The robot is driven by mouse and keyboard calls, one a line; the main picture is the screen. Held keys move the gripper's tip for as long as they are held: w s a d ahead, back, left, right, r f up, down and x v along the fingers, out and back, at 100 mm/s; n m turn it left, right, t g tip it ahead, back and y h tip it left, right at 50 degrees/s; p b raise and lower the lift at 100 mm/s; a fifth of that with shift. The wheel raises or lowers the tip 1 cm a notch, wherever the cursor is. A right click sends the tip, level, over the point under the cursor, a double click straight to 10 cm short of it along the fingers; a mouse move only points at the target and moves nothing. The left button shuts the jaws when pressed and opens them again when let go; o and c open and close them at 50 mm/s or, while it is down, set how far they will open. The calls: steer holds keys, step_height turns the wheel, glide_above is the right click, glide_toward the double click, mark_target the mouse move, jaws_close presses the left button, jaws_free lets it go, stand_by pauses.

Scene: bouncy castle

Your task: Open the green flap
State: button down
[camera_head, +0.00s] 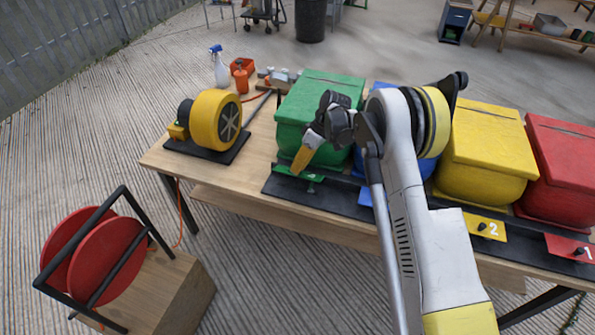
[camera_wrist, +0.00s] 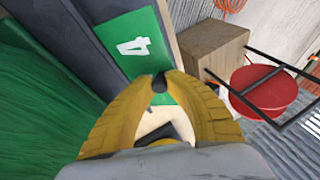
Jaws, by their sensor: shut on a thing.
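The green flap (camera_head: 318,178) is a small flat plate at the front foot of the green box (camera_head: 318,92), on the dark strip along the table's front. In the wrist view the green flap (camera_wrist: 128,42) bears a white 4. My gripper (camera_head: 297,172) reaches down to it with yellow fingers, partly covering it in the head view. In the wrist view my gripper (camera_wrist: 159,80) is closed around a small black knob (camera_wrist: 158,84) at the flap, and its fingertips hide much of the knob. I cannot tell whether the flap is lifted.
Blue, yellow (camera_head: 484,150) and red (camera_head: 560,165) boxes stand to the right, with yellow and red flaps in front. A yellow blower (camera_head: 208,115) stands on the left of the table. A red reel (camera_head: 105,255) is on a wooden block at lower left.

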steer(key=shift+w+d+r+g, duration=0.1)
steer(key=shift+w+g, duration=0.15)
steer(key=shift+g, duration=0.15)
steer(key=c, duration=1.3)
jaws_free()
steer(key=shift+r, duration=0.15)
steer(key=v, duration=1.1)
steer(key=shift+w+d+r, duration=0.2)
steer(key=shift+d+r, duration=0.05)
steer(key=shift+d, duration=0.15)
